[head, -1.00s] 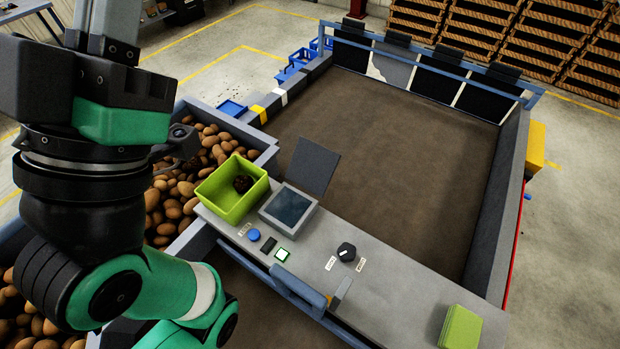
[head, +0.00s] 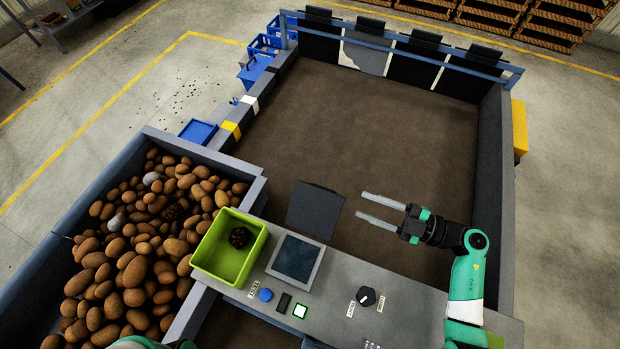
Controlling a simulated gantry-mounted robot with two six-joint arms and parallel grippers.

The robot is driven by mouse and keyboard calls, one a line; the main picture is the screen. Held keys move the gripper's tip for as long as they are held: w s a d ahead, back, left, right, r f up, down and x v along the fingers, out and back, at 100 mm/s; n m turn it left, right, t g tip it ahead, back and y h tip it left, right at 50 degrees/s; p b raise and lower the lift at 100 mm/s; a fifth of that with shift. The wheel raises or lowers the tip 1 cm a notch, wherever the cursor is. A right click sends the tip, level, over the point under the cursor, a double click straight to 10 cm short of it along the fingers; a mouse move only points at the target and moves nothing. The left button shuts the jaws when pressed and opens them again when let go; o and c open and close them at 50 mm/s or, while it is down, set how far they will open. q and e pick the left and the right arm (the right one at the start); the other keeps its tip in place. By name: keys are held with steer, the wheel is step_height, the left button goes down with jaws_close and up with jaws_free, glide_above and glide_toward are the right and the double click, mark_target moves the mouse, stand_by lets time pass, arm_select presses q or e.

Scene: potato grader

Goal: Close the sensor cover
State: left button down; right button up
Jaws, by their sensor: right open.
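The sensor cover (head: 314,210) is a dark flat flap standing open at the far edge of the grey control panel. Beside its near edge, the sensor's dark square window (head: 295,258) in a light frame is uncovered. My right gripper (head: 362,205) is open and empty, its two pale fingers pointing left toward the cover's right edge. A small gap shows between fingertips and cover in the picture; the depth between them is hard to tell. My left gripper is out of view; only a bit of green arm shows at the bottom edge.
A green bin (head: 218,268) with one dark lump stands left of the sensor. A blue button (head: 266,295), a lit square button (head: 300,311) and a black knob (head: 366,296) sit on the panel. A potato-filled hopper (head: 62,250) is at left. The brown belt (head: 385,130) behind is clear.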

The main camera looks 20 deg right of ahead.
mark_target(316, 207)
steer(key=x, duration=1.1)
steer(key=shift+w+a, duration=0.15)
steer(key=shift+a, duration=0.05)
steer(key=shift+c, duration=0.3)
jaws_close()
steer(key=shift+r, duration=0.1)
stand_by(0.6)
